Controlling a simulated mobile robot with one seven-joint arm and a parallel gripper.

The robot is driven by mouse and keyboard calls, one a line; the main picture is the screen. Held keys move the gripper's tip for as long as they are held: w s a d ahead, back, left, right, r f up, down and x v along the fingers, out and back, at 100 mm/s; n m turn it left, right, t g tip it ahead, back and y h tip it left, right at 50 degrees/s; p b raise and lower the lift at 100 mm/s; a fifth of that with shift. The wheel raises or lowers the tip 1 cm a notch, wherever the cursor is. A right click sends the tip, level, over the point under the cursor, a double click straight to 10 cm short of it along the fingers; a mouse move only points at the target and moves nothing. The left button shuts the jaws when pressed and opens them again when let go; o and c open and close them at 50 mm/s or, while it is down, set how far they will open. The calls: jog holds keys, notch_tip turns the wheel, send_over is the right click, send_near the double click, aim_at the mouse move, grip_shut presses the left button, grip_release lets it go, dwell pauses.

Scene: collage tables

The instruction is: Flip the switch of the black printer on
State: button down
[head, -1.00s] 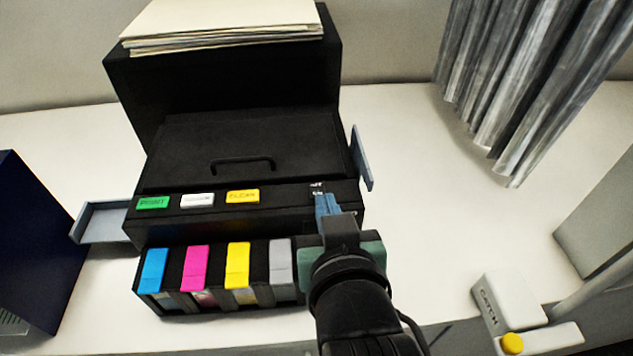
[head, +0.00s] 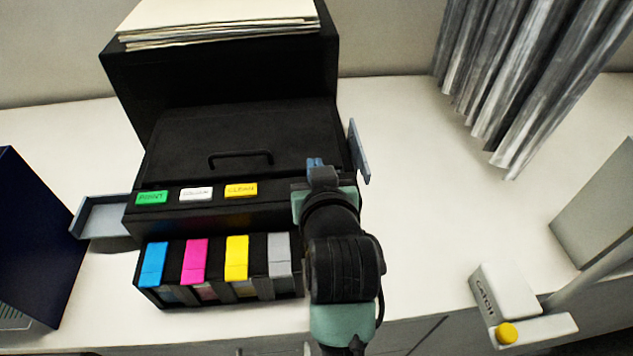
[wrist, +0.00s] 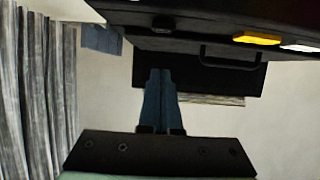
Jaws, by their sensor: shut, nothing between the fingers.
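The black printer (head: 235,140) stands on the white table with paper on top. Its front panel has a green button (head: 151,197), a white button (head: 196,194) and a yellow button (head: 241,190). My gripper (head: 315,163) is over the right end of this panel, fingers shut and empty. The arm hides the switch area in the head view. In the wrist view the blue fingers (wrist: 160,75) are shut together, and a small dark part on the panel (wrist: 160,26), perhaps the switch, shows beyond them. I cannot tell its position or whether the fingers touch it.
Ink cartridges (head: 236,260) stand in front of the printer. A blue-grey tray (head: 103,217) sticks out left and a flap (head: 359,152) right. A grey curtain (head: 510,80) hangs at the right. A device with a yellow knob (head: 506,333) is front right. The table right of the printer is clear.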

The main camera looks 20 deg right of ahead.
jog(key=shift+s+a+f+p, duration=0.1)
jog(key=shift+s+f+p, duration=0.1)
jog(key=shift+f, duration=0.8)
jog(key=shift+s+f+p, duration=0.1)
jog(key=shift+s+f, duration=0.05)
jog(key=shift+f, duration=0.85)
jog(key=shift+f, duration=0.1)
